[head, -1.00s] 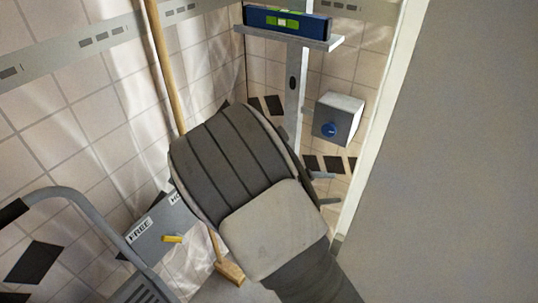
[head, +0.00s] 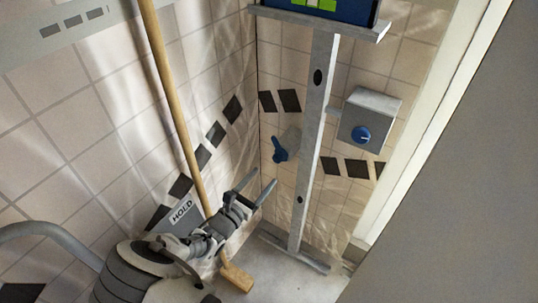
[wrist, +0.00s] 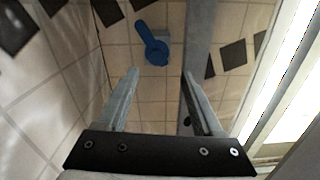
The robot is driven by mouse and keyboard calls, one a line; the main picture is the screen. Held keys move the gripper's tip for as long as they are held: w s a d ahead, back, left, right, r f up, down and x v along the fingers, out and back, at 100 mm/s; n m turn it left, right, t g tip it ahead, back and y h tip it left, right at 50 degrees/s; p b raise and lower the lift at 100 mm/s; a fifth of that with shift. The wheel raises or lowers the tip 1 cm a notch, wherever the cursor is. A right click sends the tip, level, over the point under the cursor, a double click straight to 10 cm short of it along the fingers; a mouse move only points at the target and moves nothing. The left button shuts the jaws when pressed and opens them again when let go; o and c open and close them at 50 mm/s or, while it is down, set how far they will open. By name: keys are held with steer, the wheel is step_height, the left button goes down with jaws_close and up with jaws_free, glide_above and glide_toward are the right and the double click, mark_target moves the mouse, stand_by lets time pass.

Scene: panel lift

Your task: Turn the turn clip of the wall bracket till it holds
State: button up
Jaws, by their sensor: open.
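A blue turn clip (head: 279,150) sits on a small light-grey wall bracket (head: 292,138) in the tiled corner, left of a grey post. In the wrist view, the blue clip (wrist: 152,44) shows a round hub and an arm slanting to the upper left. The bracket (wrist: 157,55) is partly behind it. My gripper (head: 256,183) is open and empty, below and left of the clip in the head view. In the wrist view, the clip lies beyond the gap between my fingertips (wrist: 160,74), apart from them.
The grey post (head: 315,130) carries a shelf with a blue-green level (head: 320,6). A grey box with a blue knob (head: 361,134) is right of it. A broom (head: 175,100) leans left, near a HOLD plate (head: 182,210). A grey panel (head: 450,190) fills the right.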

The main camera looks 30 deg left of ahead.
mark_target(276, 160)
steer(key=w+b, duration=0.1)
steer(key=w, duration=0.6)
steer(key=shift+w+d, duration=0.1)
steer(key=shift+w, duration=0.25)
jaws_close()
